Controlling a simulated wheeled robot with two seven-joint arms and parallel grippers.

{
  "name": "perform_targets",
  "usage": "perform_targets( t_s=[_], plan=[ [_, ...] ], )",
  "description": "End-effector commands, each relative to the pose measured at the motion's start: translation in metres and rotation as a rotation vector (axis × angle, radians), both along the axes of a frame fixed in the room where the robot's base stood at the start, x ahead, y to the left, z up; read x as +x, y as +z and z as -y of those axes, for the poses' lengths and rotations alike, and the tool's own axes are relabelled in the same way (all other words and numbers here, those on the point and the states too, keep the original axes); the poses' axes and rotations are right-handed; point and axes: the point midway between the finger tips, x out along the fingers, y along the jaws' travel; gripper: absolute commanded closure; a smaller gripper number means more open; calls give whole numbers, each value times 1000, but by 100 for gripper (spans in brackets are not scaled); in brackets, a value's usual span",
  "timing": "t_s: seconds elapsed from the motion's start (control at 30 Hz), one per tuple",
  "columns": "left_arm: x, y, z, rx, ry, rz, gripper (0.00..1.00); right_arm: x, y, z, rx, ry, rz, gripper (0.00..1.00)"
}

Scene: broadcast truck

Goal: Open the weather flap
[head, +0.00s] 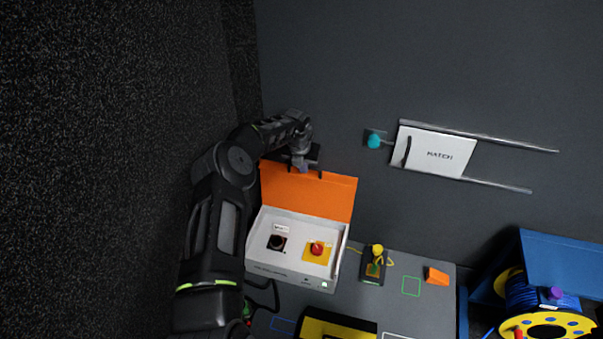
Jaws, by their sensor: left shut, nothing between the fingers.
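The orange flap (308,193) stands raised along the back edge of a white control box (257,244), so the box interior is exposed. Inside the box are a black knob (276,242) and a red button (317,248) on a yellow plate. My left arm reaches in from the left, and its gripper (305,168) is at the flap's top edge. The left gripper is shut with nothing held; whether it touches the flap cannot be told. The fingertips are small and partly dark against the wall. My right gripper is not in view.
A white hatch panel (440,152) sits between rails on the wall, with a teal knob (374,141) beside it. The grey bench (435,265) holds a dark device with a yellow knob (377,250) and an orange wedge (437,276). A blue-and-yellow cable reel (548,330) stands at right.

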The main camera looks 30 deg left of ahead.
Motion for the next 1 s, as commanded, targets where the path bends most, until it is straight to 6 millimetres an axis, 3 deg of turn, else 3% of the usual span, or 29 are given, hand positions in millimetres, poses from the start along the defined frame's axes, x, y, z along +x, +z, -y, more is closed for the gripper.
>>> perform_targets(
  t_s=[0.57, 1.0],
  plan=[
    [7, 11, -5, 11, 1, 24, 100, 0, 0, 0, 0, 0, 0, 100],
    [-17, 67, 4, 4, 0, 8, 100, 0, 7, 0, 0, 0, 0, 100]
  ],
)
